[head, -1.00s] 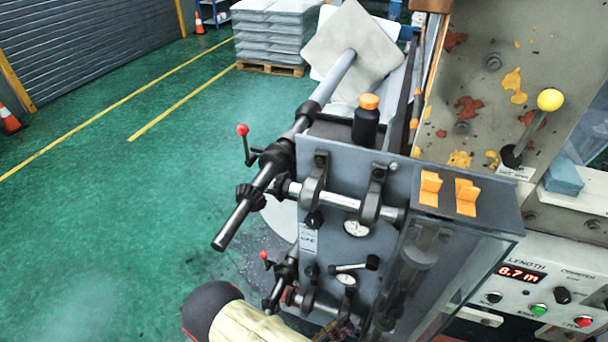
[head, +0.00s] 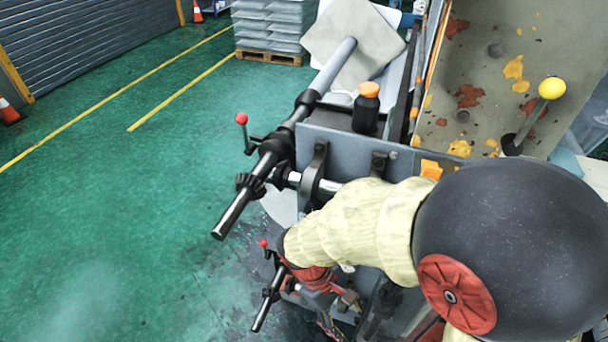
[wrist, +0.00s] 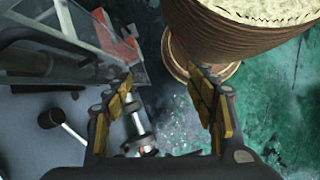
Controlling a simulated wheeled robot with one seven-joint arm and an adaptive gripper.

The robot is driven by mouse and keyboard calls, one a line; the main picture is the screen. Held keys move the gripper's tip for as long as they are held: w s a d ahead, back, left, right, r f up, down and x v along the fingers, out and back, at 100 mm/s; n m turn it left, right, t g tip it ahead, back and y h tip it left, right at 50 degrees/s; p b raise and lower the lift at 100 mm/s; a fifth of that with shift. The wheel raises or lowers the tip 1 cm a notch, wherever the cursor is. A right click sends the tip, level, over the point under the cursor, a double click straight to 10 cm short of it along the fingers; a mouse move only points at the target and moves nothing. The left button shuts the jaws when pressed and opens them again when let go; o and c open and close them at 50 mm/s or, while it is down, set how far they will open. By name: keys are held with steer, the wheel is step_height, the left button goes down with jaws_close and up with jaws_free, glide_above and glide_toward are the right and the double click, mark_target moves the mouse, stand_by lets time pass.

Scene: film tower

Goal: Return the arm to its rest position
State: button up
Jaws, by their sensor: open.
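My gripper shows in the wrist view (wrist: 165,95), with its two yellow-padded fingers spread apart and nothing between them. In the head view my arm, in a cream sleeve with a dark rounded joint, crosses the front of the machine, and the gripper end is low and partly hidden below it.
A long roller shaft (head: 232,214) with a red-knobbed lever (head: 241,119) juts out left of the arm. A lower shaft (head: 268,305) sits near the gripper end. A black bottle (head: 366,112) stands on the machine top. The green floor (head: 110,220) at left is clear.

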steer(key=d+r+m+t+y, duration=0.2)
steer(key=d+r+m+t, duration=0.2)
steer(key=r, duration=0.7)
steer(key=d+r+m+t+y, duration=0.3)
steer(key=d+r+m+t, duration=0.1)
steer(key=r, duration=0.8)
steer(key=shift+s+d+r+m, duration=0.2)
steer(key=shift+d+m, duration=0.15)
steer(key=shift+m, duration=0.55)
steer(key=shift+c, duration=1.2)
